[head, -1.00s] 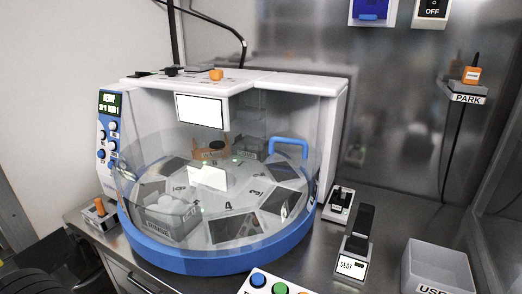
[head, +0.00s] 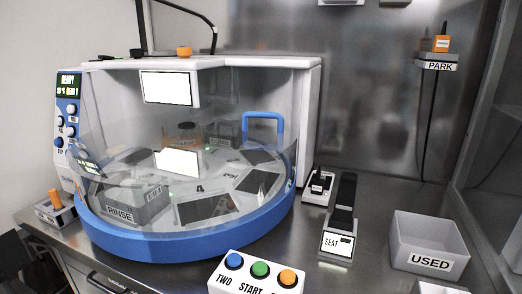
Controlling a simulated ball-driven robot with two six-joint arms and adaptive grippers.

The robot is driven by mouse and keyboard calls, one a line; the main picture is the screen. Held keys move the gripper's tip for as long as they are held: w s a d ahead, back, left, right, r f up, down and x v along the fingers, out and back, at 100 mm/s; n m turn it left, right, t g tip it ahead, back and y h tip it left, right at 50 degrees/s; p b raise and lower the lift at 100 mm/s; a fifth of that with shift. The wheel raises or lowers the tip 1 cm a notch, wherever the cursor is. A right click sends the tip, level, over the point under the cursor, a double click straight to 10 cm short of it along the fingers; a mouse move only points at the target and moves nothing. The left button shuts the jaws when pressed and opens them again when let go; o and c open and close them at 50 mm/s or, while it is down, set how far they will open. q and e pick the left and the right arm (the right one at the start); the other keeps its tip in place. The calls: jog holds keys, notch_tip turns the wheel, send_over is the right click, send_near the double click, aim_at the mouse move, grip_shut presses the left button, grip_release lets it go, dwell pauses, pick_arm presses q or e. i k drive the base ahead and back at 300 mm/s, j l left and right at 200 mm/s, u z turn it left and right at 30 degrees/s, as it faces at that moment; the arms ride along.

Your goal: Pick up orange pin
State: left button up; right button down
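An orange pin (head: 55,196) stands upright in a small grey block (head: 56,212) at the left end of the metal counter, beside the blue-rimmed machine. An orange cap (head: 184,52) sits on top of the machine. A small orange block (head: 441,43) with a dark stem rests on the shelf marked PARK on the back wall, with a cable hanging below. Neither of my grippers shows in the head view.
The machine's clear lid (head: 200,140) has a blue handle (head: 263,127) and covers a turntable. A button box (head: 256,272) stands in front, a SEAT stand (head: 339,230) to its right. A USED bin (head: 428,243) is at the right.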

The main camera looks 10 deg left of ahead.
aim_at(53, 194)
jog(key=l+u, duration=0.6)
jog(key=u, duration=0.2)
jog(key=l+u, duration=0.4)
jog(key=k+j, duration=0.1)
jog(key=k, duration=0.15)
